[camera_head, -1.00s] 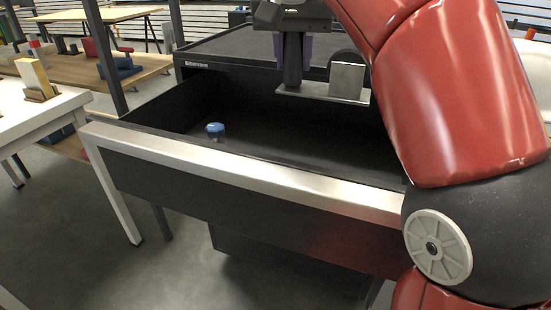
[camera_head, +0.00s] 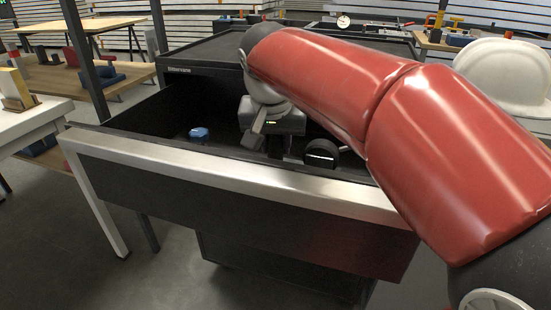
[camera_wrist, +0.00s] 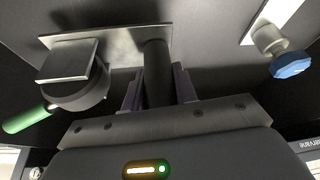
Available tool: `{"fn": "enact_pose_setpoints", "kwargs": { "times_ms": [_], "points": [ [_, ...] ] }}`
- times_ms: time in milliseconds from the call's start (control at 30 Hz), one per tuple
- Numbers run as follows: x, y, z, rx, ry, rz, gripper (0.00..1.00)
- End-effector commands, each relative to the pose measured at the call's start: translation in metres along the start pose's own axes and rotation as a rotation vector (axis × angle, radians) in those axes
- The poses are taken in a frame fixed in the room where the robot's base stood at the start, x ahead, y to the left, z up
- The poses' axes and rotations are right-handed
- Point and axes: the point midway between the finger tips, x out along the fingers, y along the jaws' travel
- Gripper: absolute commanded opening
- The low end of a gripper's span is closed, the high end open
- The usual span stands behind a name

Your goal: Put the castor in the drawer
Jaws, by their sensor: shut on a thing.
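The castor (camera_head: 321,153) has a black wheel, a flat metal plate and a dark post. My gripper (camera_head: 284,149) is shut on it inside the open drawer (camera_head: 230,172), low behind the drawer front. In the wrist view my gripper (camera_wrist: 157,88) has its fingers on both sides of the dark post, with the castor's wheel (camera_wrist: 78,95) and square metal bracket to the left. Whether the castor touches the drawer floor cannot be told. The drawer front and my arm hide part of the castor in the head view.
A blue-knobbed metal item (camera_head: 199,134) lies in the drawer on the left; it also shows in the wrist view (camera_wrist: 291,66). A green handle (camera_wrist: 25,118) shows beside the castor. A white table (camera_head: 38,112) stands left and a white helmet (camera_head: 505,75) at right.

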Motion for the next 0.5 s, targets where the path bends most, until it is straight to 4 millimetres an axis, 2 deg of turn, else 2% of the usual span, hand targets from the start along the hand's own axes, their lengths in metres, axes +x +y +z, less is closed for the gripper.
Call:
{"fn": "enact_pose_setpoints", "kwargs": {
  "times_ms": [200, 500],
  "points": [
    [0.027, 0.0, 0.011, -0.001, 0.0, 0.001, 0.0],
    [0.03, 0.0, 0.013, 0.0, 0.002, 0.0, 0.0]
  ]
}}
